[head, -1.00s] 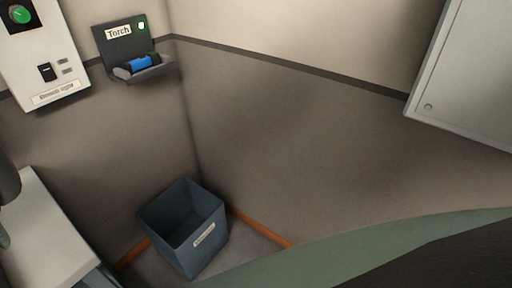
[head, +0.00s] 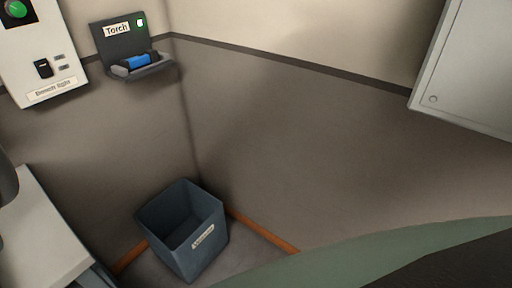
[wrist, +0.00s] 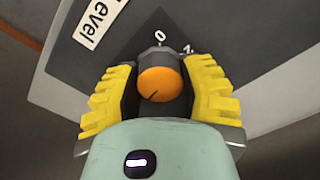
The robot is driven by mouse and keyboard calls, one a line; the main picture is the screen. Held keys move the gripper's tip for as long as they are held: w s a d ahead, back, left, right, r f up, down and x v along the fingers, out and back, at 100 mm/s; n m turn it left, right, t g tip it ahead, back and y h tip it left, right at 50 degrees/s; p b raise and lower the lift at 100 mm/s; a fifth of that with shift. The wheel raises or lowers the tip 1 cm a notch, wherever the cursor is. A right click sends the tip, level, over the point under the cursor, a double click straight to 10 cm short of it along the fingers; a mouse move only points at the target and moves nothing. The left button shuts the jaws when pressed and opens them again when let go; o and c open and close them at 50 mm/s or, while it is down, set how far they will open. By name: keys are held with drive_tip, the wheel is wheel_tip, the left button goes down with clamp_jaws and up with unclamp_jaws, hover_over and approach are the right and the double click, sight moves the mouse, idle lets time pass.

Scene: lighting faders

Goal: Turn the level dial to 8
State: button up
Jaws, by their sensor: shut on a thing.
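In the wrist view, the level dial (wrist: 160,85) is an orange round cap with a dark pointer line on a grey body. It sits on a dark panel (wrist: 125,35) with a white "Level" label (wrist: 99,24). The marks 0 and 1 show just beyond it; other marks are hidden. The pointer line lies on the lower left part of the cap. My gripper (wrist: 160,92) has its yellow-padded fingers on both sides of the dial, shut on it. The head view does not show the dial or my gripper.
In the head view, a white wall panel (head: 48,68) with a green knob is at the upper left. Beside it is a Torch holder (head: 125,38) with a blue torch (head: 138,61). A dark bin (head: 168,238) stands on the floor. A grey cabinet (head: 470,70) is at right.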

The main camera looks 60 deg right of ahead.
drive_tip(key=o, duration=1.2)
